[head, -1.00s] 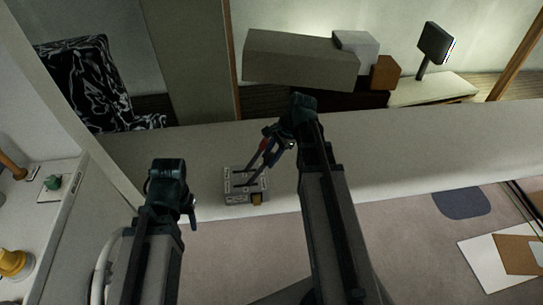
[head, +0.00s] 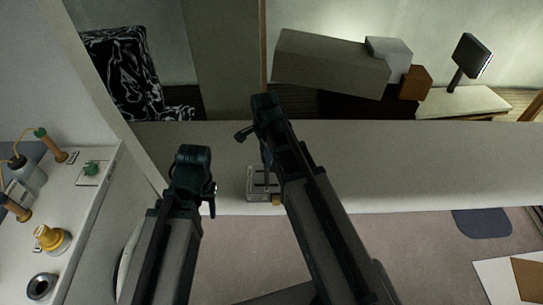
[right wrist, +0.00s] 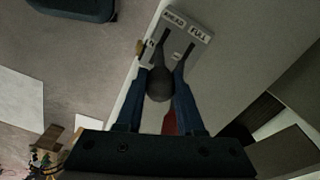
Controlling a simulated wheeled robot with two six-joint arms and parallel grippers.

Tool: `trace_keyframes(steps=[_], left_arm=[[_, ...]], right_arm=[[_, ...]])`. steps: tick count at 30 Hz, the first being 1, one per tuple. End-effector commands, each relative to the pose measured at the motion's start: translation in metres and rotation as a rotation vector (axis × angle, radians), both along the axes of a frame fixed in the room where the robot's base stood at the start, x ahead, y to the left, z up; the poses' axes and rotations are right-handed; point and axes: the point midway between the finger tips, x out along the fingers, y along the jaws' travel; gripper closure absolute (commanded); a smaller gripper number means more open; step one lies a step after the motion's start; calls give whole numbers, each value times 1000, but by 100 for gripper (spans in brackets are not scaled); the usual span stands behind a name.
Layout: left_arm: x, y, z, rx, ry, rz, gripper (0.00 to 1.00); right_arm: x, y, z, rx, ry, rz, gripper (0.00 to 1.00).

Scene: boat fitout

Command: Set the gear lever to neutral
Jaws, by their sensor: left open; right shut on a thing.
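The control box (head: 256,186) with the gear lever sits on the light ledge in the head view, partly hidden by my right arm. In the right wrist view the box (right wrist: 187,27) shows slots and the labels AHEAD, FULL and N. My right gripper (right wrist: 160,88) is shut on the dark grey knob of the gear lever (right wrist: 160,82), with a blue finger on either side. A red part (right wrist: 170,122) shows just behind the knob. The lever's exact place along its slot is hard to tell. My left gripper (head: 211,200) is open and empty, left of the box.
At the left, a white counter (head: 75,225) holds a yellow fitting (head: 52,239), a dark ring (head: 41,287) and a green knob (head: 91,168). Grey and white blocks (head: 332,62) stand behind the ledge. The ledge right of my right arm is clear.

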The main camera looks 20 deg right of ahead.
Motion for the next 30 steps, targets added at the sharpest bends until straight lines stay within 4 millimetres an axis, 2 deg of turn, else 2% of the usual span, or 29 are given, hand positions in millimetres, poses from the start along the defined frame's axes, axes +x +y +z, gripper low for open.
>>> trace_keyframes(steps=[13, 14, 18, 19, 30], left_arm=[[0, 0, 0, 0, 0, 0, 50], [0, 0, 0, 0, 0, 0, 50], [0, 0, 0, 0, 0, 0, 50], [0, 0, 0, 0, 0, 0, 50], [0, 0, 2, 0, 0, 0, 50]], right_arm=[[1, 5, 0, 9, -1, 1, 100], [1, 5, 0, 9, -1, 1, 62], [1, 4, 0, 7, -1, 1, 37], [1, 4, 0, 7, -1, 1, 34], [1, 3, 2, 4, -1, 0, 34]])
